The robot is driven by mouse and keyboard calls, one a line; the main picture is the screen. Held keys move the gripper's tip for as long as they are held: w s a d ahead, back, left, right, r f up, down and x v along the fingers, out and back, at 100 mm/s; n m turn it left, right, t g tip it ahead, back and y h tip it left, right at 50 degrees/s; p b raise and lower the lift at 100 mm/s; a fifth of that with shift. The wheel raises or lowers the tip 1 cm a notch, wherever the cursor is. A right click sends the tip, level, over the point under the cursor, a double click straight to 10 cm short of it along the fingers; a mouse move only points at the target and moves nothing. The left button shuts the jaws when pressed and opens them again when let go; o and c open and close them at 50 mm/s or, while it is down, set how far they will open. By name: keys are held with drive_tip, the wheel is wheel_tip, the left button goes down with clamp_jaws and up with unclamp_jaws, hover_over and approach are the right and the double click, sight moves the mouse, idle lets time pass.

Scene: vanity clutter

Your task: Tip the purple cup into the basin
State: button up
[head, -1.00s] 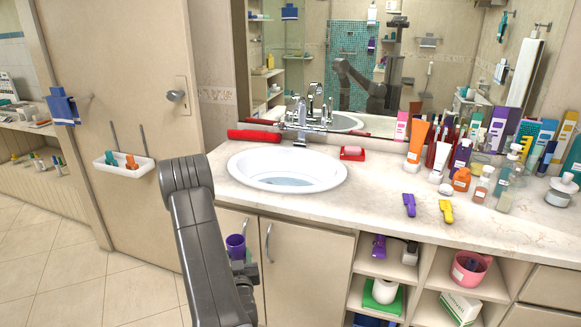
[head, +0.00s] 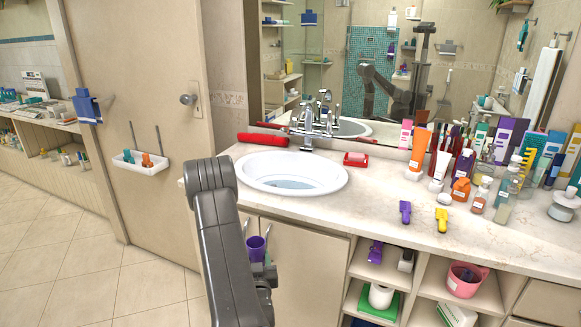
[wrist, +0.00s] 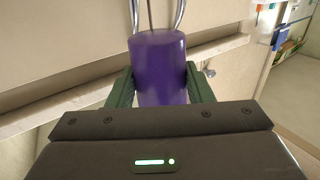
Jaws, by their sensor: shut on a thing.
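The purple cup (head: 256,248) is low in front of the vanity cabinet doors, below the counter's front edge in the head view. It looks about upright. In the wrist view the purple cup (wrist: 161,68) fills the space between the two green finger pads of my gripper (wrist: 160,88), which is shut on it. My arm hides part of the gripper in the head view. The white oval basin (head: 325,180) is set into the counter, above and behind the cup. The inside of the cup does not show clearly.
A chrome tap (head: 308,125) stands behind the basin, with a red roll (head: 262,139) and a red soap dish (head: 356,160) beside it. Bottles and tubes crowd the counter's right. A purple clip (head: 405,211) and a yellow clip (head: 442,220) lie near the front edge.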

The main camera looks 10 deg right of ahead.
sight(256, 237)
wheel_tip(256, 237, up, 9)
drive_tip(key=p, duration=0.8)
drive_tip(key=shift+d+f, duration=0.1)
drive_tip(key=shift+f, duration=0.05)
drive_tip(key=w+d+r+m+h, duration=0.1)
drive_tip(key=w+d+r+h, duration=0.1)
drive_tip(key=w+r, duration=0.5)
drive_tip(key=w+d+r+m+h, duration=0.1)
drive_tip(key=w+r, duration=0.6)
drive_tip(key=w, duration=0.7)
drive_tip(key=shift+d+r+m+g+h, duration=0.3)
drive_tip(key=shift+d+r+m+h, duration=0.1)
drive_tip(key=shift+d+h, duration=0.4)
drive_tip(key=shift+d+f, duration=0.1)
